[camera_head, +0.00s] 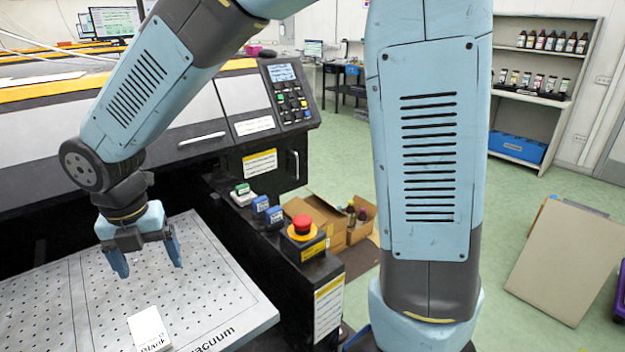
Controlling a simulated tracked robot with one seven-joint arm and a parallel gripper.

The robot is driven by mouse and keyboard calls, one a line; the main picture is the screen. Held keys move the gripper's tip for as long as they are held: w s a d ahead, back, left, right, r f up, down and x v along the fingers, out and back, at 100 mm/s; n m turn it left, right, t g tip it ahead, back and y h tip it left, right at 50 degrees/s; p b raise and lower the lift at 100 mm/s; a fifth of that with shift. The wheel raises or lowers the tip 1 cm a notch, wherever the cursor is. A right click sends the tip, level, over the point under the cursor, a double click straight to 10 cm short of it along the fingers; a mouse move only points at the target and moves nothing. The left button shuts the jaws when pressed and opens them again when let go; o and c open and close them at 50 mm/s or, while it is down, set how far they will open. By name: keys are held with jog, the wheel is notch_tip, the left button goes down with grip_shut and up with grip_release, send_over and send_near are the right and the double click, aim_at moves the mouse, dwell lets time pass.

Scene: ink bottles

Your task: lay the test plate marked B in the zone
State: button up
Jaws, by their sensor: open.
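My gripper (146,262) hangs over the perforated grey vacuum table (225,290), its two blue fingers spread apart with nothing between them. A small white block (150,328) lies on the table below and in front of the gripper, near the bottom edge of the picture. Dark lettering on its near face seems to read "Black". The block is apart from the fingers. I cannot make out a plate marked B or a marked zone in this view. Part of the table is cut off by the picture's bottom and left edges.
A red emergency button (303,225) on a yellow base and several small stamp-like blocks stand on the ledge right of the table. The control panel (288,92) rises behind. Cardboard boxes (325,218) sit on the floor. A shelf (545,50) holds ink bottles. My arm hides the middle.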

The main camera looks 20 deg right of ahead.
jog(key=d+r+m+t, duration=0.1)
jog(key=d+r+m, duration=0.3)
jog(key=d+m, duration=0.5)
jog(key=d+r+m+t, duration=0.1)
jog(key=d+r+m, duration=0.4)
jog(key=d+m, duration=0.4)
jog(key=s+d+r+m+t, duration=0.1)
jog(key=s+d+r+m, duration=0.1)
jog(key=s+d+m, duration=0.2)
jog(key=s+d+r+m+t, duration=0.1)
jog(key=s+d+r+m, duration=0.1)
jog(key=d+m, duration=0.9)
jog(key=shift+s+r+m+t, duration=0.15)
jog(key=shift+s+m+t, duration=0.25)
jog(key=shift+s+m, duration=0.6)
